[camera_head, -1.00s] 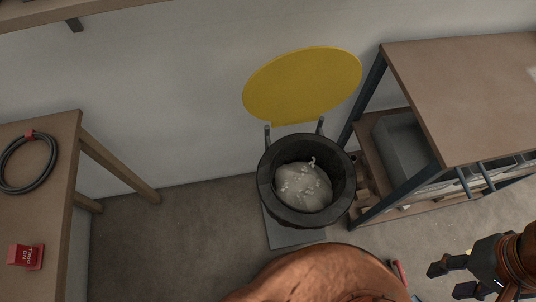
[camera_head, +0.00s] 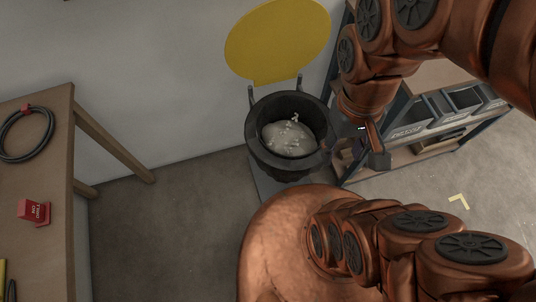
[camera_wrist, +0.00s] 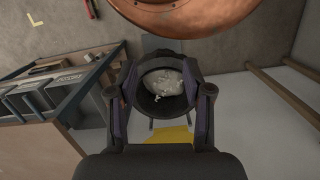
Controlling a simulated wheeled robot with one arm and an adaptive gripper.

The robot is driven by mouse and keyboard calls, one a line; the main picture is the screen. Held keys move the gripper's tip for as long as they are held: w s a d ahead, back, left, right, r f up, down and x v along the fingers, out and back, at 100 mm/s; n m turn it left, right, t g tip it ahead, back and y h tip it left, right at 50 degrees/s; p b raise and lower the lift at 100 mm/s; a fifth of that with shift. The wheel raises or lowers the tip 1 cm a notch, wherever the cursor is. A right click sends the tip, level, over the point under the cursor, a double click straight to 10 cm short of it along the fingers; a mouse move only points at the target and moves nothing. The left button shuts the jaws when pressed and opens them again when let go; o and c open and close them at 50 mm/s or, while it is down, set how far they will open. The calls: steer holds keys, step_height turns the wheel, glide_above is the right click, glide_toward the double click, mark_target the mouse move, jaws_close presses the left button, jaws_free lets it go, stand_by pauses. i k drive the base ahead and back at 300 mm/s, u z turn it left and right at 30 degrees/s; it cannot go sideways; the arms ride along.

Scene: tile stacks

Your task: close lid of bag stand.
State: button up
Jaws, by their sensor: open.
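The bag stand (camera_head: 262,160) is a black round bin with a filled whitish bag (camera_head: 288,139) inside. Its yellow round lid (camera_head: 277,42) stands raised behind the bin, near the wall, on two grey hinge arms. In the head view my gripper (camera_head: 376,160) is right of the bin, partly hidden by my arm. In the wrist view my gripper (camera_wrist: 158,95) is open and empty, with a finger on each side of the bin opening as seen. The bag stand (camera_wrist: 150,108) shows between the fingers there, and part of the yellow lid (camera_wrist: 172,138) shows below it.
A wooden table (camera_head: 60,185) with a coiled cable (camera_head: 28,133) and a red box (camera_head: 35,212) is at left. A shelf unit with grey bins (camera_head: 462,101) stands at right. The floor (camera_head: 150,235) between the left table and the bin is clear.

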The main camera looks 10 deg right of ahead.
mark_target(275, 39)
steer(key=u, duration=0.05)
steer(key=k, duration=0.65)
steer(key=u, duration=0.85)
steer(key=i, duration=0.95)
steer(key=u, duration=0.45)
